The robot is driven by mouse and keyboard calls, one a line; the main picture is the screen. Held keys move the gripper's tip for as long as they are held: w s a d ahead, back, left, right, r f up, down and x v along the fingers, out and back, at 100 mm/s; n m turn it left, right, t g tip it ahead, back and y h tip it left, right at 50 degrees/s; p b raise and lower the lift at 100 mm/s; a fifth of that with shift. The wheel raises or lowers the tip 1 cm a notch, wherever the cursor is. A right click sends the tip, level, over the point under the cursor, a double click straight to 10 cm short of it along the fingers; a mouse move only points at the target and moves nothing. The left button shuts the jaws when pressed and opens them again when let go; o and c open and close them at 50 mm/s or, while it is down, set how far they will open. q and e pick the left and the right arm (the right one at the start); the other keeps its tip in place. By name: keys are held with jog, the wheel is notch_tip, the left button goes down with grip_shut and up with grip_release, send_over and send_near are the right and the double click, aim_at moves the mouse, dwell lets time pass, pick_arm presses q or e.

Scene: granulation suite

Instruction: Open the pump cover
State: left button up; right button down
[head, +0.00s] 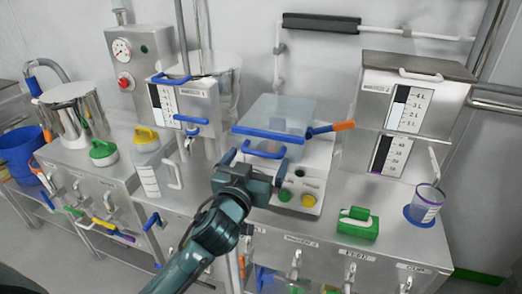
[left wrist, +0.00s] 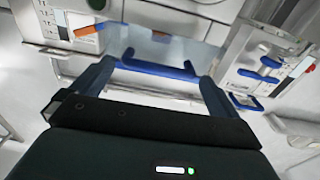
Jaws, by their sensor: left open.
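The pump cover (head: 275,115) is a clear, bluish, box-like lid on a white pump unit at the middle of the bench. It looks closed. Its blue bar handle (head: 263,151) is at the front edge. The handle also shows in the left wrist view (left wrist: 158,69), lying across the space between my fingers. My left gripper (head: 254,161) is open in front of the handle, with one finger near each end of it. It also shows in the left wrist view (left wrist: 157,76). I cannot tell whether the fingers touch the handle. My right gripper is not in view.
A blue lever with an orange grip (head: 332,128) sticks out right of the cover. Green and yellow knobs (head: 308,200) sit on the pump's front. A gauge hopper (head: 405,110), a green block (head: 358,223) and a cup (head: 426,203) stand right. A white jug (head: 147,165) stands left.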

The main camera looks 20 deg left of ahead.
aim_at(260, 154)
pick_arm(q)
jog(key=shift+w+d, duration=0.1)
jog(key=shift+w, duration=1.6)
jog(key=c, duration=1)
jog(key=shift+r, duration=0.15)
jog(key=shift+c, duration=0.2)
